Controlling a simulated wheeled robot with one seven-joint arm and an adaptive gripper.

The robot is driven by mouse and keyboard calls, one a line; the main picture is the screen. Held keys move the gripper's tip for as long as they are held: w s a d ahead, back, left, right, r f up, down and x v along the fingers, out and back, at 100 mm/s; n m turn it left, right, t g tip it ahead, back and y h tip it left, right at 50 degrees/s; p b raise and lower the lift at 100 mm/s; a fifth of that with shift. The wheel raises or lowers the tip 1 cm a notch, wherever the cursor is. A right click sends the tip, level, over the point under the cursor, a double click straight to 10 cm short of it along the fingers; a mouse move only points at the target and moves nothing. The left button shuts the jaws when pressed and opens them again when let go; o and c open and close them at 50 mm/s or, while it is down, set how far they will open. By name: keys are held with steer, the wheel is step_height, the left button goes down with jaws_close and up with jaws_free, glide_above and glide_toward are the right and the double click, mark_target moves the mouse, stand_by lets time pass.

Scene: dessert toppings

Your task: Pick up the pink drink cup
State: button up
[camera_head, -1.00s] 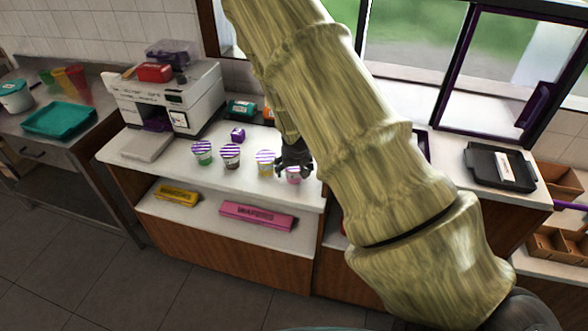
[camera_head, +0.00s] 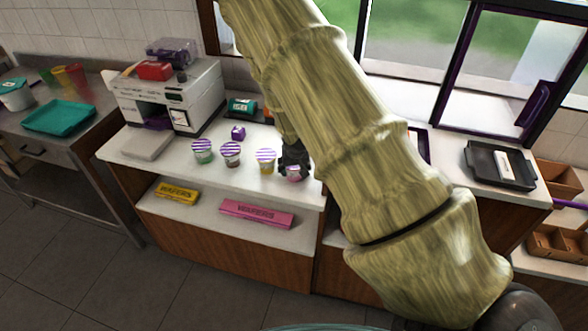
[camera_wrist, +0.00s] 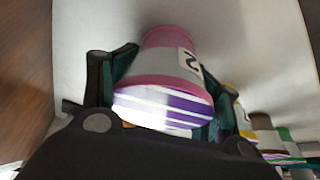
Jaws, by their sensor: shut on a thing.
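The pink drink cup (camera_wrist: 168,68) has a pink body, a grey label band with a dark mark and a purple-and-white striped lid. In the wrist view it sits between my gripper's (camera_wrist: 168,85) two dark green fingers, which are shut on its sides. In the head view the pink cup (camera_head: 294,174) is at the right end of the cup row on the white counter, mostly hidden by my gripper (camera_head: 293,165). I cannot tell whether it touches the counter.
A yellow cup (camera_head: 266,163), a brown cup (camera_head: 231,156) and a green cup (camera_head: 203,153) stand to the left on the counter. A white machine (camera_head: 170,95) is behind them. Yellow (camera_head: 176,195) and pink (camera_head: 257,214) wafer boxes lie on the shelf below.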

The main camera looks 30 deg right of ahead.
steer(key=shift+r, duration=0.1)
steer(key=shift+r+b, duration=1.4)
steer(key=shift+r, duration=3.55)
